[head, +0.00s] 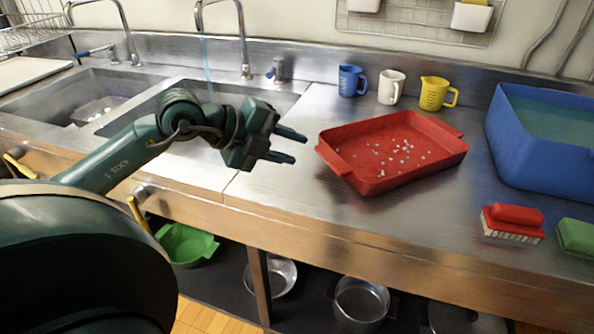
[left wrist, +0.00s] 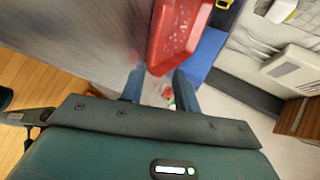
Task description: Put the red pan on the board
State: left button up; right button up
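The red pan (head: 385,178), a shallow rectangular tray with handles and small white bits inside, sits on the steel counter. My left gripper (head: 299,148) is open and empty just left of the pan's near-left handle, apart from it in the head view. In the left wrist view the pan (left wrist: 176,30) lies ahead, its near end seen between the two spread fingers of the gripper (left wrist: 158,78). A pale flat board (head: 32,73) lies at the far left beyond the sinks, partly cut off by the frame. My right gripper is not in view.
Two sinks (head: 75,95) with taps lie left of the pan. Blue, white and yellow mugs (head: 437,93) stand behind it. A blue tub (head: 535,160), a red brush (head: 513,222) and a green one (head: 577,236) are at right. The counter in front of the pan is clear.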

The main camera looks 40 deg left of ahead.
pick_arm(q)
jog(key=s+d+f+n+t+h, duration=0.2)
jog(key=s+d+h, duration=0.15)
jog(key=d, duration=0.25)
jog(key=s+d+f+n+t+h, duration=0.1)
jog(key=s+d+f+n+h, duration=0.1)
jog(key=d+h, duration=0.3)
jog(key=s+d+f+n+y, duration=0.3)
jog(key=s+f+n+y, duration=0.1)
jog(key=f+n, duration=0.4)
jog(key=s+d+f+n+y, duration=0.3)
jog(key=s+f+n+y, duration=0.1)
jog(key=f+n, duration=0.4)
jog(key=shift+d+f+n+y, duration=0.4)
jog(key=shift+n+y, duration=0.45)
jog(key=shift+n, duration=0.05)
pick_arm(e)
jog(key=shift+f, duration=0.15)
